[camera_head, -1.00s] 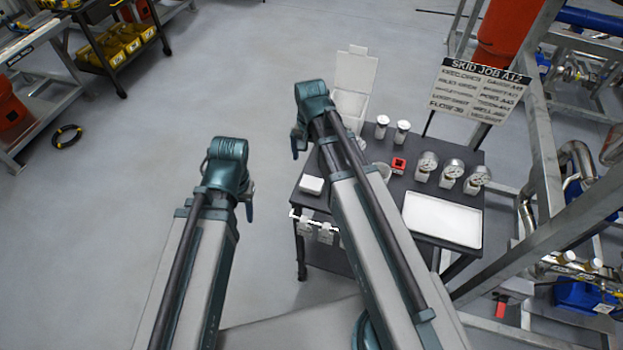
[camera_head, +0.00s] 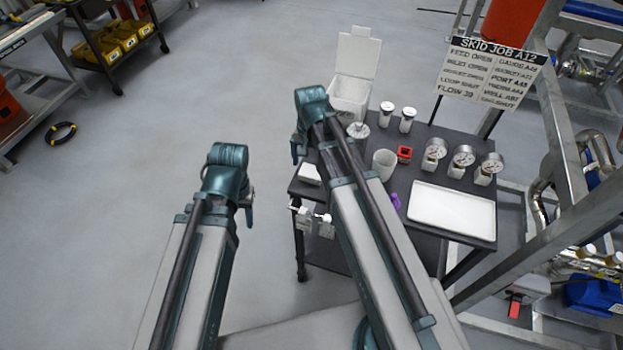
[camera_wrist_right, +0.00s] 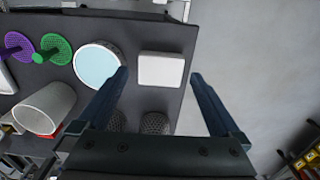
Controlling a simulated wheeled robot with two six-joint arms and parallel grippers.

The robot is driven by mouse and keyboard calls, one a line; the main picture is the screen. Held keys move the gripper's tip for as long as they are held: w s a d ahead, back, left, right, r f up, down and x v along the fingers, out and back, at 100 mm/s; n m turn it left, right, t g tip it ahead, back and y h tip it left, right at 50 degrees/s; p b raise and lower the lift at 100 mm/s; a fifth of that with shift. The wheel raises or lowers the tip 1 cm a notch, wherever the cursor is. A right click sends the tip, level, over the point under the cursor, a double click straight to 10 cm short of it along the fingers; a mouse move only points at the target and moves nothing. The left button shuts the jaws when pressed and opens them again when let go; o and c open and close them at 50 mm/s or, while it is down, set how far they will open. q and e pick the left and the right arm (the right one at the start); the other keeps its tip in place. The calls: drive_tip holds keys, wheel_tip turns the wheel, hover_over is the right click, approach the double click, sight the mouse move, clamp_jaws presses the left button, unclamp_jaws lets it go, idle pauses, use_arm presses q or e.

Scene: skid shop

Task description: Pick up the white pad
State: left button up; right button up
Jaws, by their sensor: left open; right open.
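The white pad (camera_head: 309,173) lies on the left edge of the dark table, partly hidden behind my right arm in the head view. In the right wrist view the pad (camera_wrist_right: 161,69) is a white rounded rectangle close to the table edge. My right gripper (camera_wrist_right: 158,75) is open, with the pad showing between and just beyond its fingertips; the height gap is hard to judge. In the head view my right gripper (camera_head: 297,150) is near the pad. My left gripper (camera_head: 247,205) is open and empty, left of the table over the floor.
The wrist view shows a round dish (camera_wrist_right: 97,65) beside the pad, green (camera_wrist_right: 56,48) and purple (camera_wrist_right: 18,44) mesh discs, and a cup (camera_wrist_right: 45,107). The table also holds a white tray (camera_head: 452,211), gauges (camera_head: 462,159) and an open white box (camera_head: 350,96).

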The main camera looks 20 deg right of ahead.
sight(311, 171)
drive_tip(key=shift+w+d+f+b, duration=0.1)
drive_tip(key=shift+w+f+b, duration=0.1)
drive_tip(key=shift+f+b, duration=0.7)
drive_tip(key=shift+w+d+f+b, duration=0.1)
drive_tip(key=shift+w+f+b, duration=0.05)
drive_tip(key=shift+f+b, duration=0.7)
drive_tip(key=shift+w+d+f+b, duration=0.1)
drive_tip(key=shift+w+f+b, duration=0.1)
drive_tip(key=shift+f+b, duration=0.7)
drive_tip(key=shift+r, duration=0.1)
drive_tip(key=c, duration=1.1)
drive_tip(key=shift+r, duration=0.15)
